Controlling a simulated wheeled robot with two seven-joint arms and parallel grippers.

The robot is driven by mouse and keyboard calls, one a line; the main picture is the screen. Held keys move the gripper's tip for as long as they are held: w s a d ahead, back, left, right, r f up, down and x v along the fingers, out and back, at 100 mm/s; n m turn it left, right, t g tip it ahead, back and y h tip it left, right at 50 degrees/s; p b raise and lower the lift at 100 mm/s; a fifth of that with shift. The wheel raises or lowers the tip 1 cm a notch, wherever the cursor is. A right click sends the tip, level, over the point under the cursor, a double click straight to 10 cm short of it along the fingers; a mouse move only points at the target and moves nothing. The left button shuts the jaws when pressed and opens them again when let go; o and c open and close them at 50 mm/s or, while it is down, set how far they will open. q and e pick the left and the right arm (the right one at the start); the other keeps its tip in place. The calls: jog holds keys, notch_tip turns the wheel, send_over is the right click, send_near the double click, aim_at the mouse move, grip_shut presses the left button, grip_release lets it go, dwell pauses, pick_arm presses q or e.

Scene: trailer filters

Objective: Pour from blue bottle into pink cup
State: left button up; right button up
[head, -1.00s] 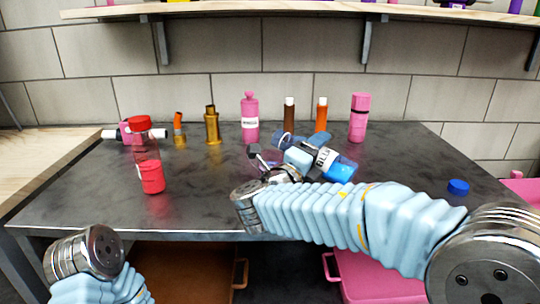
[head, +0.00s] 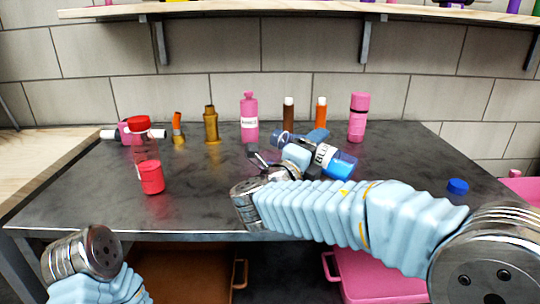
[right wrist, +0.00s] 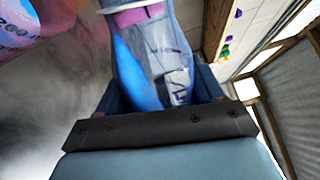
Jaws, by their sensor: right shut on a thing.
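The blue bottle (head: 343,166) is clear with a white label and blue liquid, in the head view right of centre. It is tilted, with its clear end up to the left and its liquid low on the right. My right gripper (head: 311,155) is shut on it above the table; the bottle also fills the top middle of the right wrist view (right wrist: 150,55). A pink thing (head: 125,134) behind the red-capped bottle at the left may be the pink cup, but it is partly hidden. My left arm shows at the lower left; its gripper is out of view.
A blue cap (head: 457,187) lies on the dark table (head: 90,195) at the right. A pink bottle (head: 249,118), a pink canister (head: 358,117) and several other containers stand along the back. The front left-centre is clear.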

jog(key=shift+r+n, duration=0.6)
jog(key=shift+n, duration=0.1)
dwell(1.1)
